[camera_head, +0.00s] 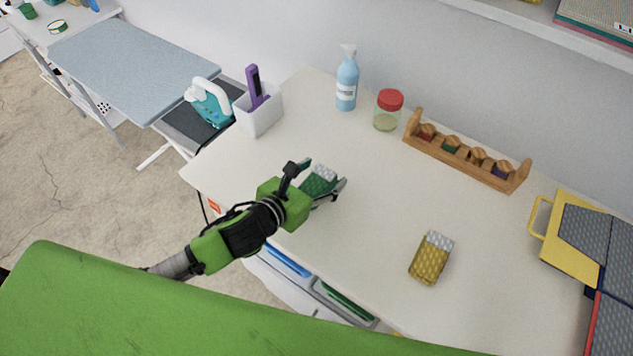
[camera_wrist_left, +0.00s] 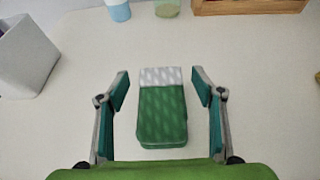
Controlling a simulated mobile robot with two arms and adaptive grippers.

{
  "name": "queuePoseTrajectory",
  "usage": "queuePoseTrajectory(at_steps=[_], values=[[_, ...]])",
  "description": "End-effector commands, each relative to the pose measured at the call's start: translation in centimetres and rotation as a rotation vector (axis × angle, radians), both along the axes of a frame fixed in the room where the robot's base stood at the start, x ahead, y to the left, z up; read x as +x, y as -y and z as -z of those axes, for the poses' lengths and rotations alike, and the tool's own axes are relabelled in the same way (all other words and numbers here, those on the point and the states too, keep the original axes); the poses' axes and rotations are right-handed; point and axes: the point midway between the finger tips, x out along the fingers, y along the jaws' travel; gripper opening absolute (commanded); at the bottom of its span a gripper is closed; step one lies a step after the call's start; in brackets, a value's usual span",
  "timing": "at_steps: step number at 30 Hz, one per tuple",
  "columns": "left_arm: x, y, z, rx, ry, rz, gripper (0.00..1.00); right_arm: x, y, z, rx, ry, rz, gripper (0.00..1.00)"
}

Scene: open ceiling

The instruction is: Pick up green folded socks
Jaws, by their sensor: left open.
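The green folded socks (camera_head: 319,181) lie on the white table, dark green with a white patterned band at the far end. In the wrist view the socks (camera_wrist_left: 162,112) lie between the two fingers, with a gap on each side. My left gripper (camera_head: 323,180) is open around the socks and is not touching them in the wrist view (camera_wrist_left: 160,92). In the head view the gripper hides part of the socks. My right gripper is not in view.
Yellow folded socks (camera_head: 431,258) lie to the right on the table. A white bin (camera_head: 259,112), a blue spray bottle (camera_head: 347,82), a red-lidded jar (camera_head: 388,110) and a wooden rack (camera_head: 465,152) stand at the back. The table centre is clear.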

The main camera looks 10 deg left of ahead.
Motion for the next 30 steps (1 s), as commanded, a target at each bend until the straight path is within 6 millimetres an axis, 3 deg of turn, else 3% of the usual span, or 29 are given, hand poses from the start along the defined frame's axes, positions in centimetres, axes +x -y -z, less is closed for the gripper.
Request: queuePoseTrajectory(at_steps=[3,11,16,30], values=[[0.93,0.48,0.30,-0.002,0.000,0.001,0.61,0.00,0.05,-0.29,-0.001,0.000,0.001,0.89],[1.09,0.53,0.52,0.000,0.000,0.002,0.61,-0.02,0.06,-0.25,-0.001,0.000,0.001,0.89],[1.07,0.53,0.53,0.000,0.000,0.002,0.20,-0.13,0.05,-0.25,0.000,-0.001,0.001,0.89],[1.10,0.58,-0.14,-0.001,0.002,0.003,0.20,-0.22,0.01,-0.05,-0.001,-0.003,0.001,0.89]])
